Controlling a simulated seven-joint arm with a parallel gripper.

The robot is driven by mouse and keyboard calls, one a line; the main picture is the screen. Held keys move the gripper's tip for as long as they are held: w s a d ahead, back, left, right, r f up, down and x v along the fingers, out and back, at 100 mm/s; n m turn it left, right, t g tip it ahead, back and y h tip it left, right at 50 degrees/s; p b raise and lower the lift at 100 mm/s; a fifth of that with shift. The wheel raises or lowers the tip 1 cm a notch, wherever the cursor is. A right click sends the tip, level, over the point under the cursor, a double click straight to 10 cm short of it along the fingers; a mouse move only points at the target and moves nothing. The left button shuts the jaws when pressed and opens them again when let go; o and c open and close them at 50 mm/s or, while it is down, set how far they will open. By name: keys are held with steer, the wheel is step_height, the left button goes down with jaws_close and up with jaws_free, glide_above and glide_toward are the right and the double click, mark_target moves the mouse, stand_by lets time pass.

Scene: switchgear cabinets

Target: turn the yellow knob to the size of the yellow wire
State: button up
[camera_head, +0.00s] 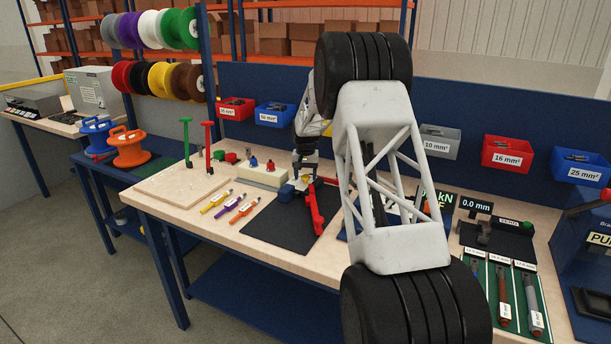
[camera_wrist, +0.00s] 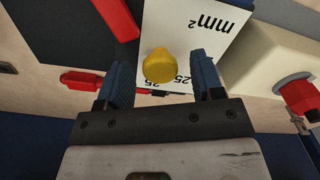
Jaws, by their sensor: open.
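The yellow knob (camera_wrist: 158,66) sits on a white plate (camera_wrist: 196,35) marked "mm²" in the wrist view. Part of the number scale beside it shows, with "25" legible, but the knob covers some of it. My gripper (camera_wrist: 160,62) is open, with one blue finger on each side of the knob; I cannot tell whether they touch it. In the head view my gripper (camera_head: 300,188) is over the red-handled tool (camera_head: 315,210) on a black mat, and the knob is hidden. The yellow wire (camera_head: 215,202) lies on the bench left of the mat; its label is too small to read.
Labelled bins, including a red 16 mm² bin (camera_head: 507,153), line the back panel.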

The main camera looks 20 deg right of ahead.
steer(key=shift+c, duration=0.2)
steer(key=c, duration=0.9)
steer(key=shift+n, duration=0.5)
steer(key=n, duration=0.3)
steer(key=shift+n, duration=2.5)
steer(key=o, duration=0.9)
